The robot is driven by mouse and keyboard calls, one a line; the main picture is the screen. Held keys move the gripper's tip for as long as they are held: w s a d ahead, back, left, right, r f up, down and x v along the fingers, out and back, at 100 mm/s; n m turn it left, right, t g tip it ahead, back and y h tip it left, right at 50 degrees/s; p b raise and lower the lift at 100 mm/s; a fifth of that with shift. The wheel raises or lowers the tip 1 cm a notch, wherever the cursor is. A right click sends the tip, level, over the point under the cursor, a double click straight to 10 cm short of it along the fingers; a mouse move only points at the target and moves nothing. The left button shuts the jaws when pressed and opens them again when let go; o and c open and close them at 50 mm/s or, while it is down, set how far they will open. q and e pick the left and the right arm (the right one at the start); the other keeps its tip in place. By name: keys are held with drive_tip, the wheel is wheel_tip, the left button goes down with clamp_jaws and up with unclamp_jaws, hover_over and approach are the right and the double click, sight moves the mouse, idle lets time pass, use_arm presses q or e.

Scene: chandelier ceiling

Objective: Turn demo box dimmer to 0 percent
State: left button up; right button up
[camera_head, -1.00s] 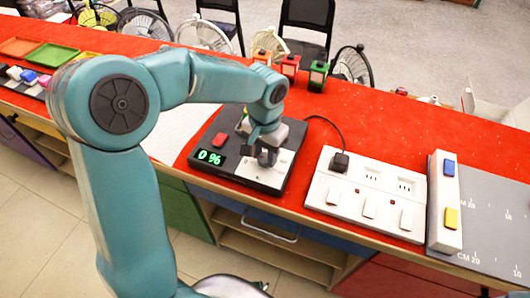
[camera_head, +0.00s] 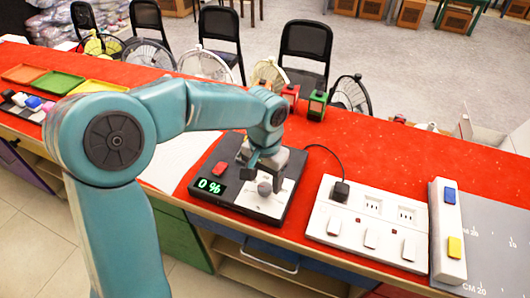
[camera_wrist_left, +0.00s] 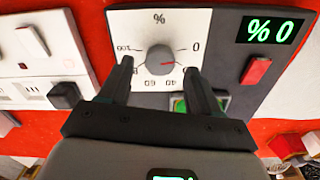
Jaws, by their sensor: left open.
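The black demo box (camera_head: 225,194) lies on the red tabletop, with a green display (camera_head: 210,186) reading 0 %. Its grey dimmer knob (camera_head: 264,188) sits on a white dial plate (camera_head: 285,190). In the left wrist view the knob (camera_wrist_left: 160,58) has a red mark turned toward the right side of the dial, and the display (camera_wrist_left: 270,30) reads % 0. My left gripper (camera_head: 259,165) is above the knob. In the left wrist view its fingers (camera_wrist_left: 160,70) are spread on either side of the knob's outline, apart from it. My right gripper is not in view.
A red button (camera_head: 219,168) is on the box beside the display. A white socket panel (camera_head: 345,222) with a plugged cable stands to the right, followed by a white block (camera_head: 446,235) with blue and yellow switches. Red and green lantern-like boxes (camera_head: 317,105) stand behind.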

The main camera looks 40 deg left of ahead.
sight(265, 187)
use_arm(q)
wheel_tip(265, 187, up, 14)
drive_tip(key=p, duration=0.1)
drive_tip(key=shift+r+p, duration=0.25)
drive_tip(key=shift+p, duration=0.1)
drive_tip(key=shift+s, duration=0.1)
